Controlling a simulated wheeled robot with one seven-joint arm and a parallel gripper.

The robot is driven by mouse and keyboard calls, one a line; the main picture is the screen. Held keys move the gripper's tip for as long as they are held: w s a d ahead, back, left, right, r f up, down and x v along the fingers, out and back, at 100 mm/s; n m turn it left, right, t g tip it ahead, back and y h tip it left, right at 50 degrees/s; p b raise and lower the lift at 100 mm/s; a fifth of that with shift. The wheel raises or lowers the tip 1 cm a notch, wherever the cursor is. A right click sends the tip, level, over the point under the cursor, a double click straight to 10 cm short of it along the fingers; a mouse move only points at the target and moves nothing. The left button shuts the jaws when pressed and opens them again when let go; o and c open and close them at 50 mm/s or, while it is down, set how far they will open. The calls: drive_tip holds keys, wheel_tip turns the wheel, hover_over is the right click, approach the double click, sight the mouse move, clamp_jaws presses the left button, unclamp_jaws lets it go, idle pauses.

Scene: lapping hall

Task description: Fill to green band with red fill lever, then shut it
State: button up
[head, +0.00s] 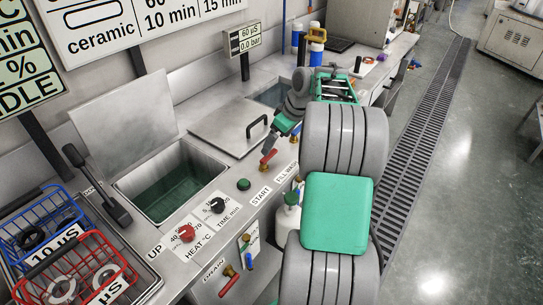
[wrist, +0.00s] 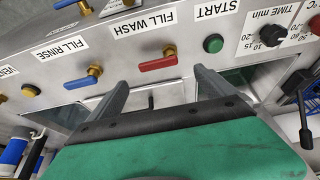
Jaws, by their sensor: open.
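The red fill lever (wrist: 158,63) lies roughly level across its brass valve under the FILL WASH label in the wrist view. It also shows in the head view (head: 268,157), just below my gripper (head: 286,128). In the wrist view my gripper (wrist: 160,88) is open and empty, its two fingers spread on either side of the lever and apart from it. The left tank (head: 172,185) has its lid up and holds dark greenish liquid low inside. I cannot make out a green band in either view.
A blue lever (wrist: 84,82) under FILL RINSE sits left of the red one in the wrist view. A green START button (wrist: 213,44) is on its right. A red drain lever (head: 228,283) is lower on the front. Wire baskets (head: 95,270) stand at the left.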

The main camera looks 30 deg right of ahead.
sight(271, 156)
drive_tip(key=shift+o, duration=0.2)
drive_tip(key=x, duration=0.7)
drive_tip(key=shift+w+d+f, duration=0.15)
drive_tip(key=shift+d+f, duration=0.1)
drive_tip(key=shift+f, duration=0.05)
drive_tip(key=shift+c, duration=0.6)
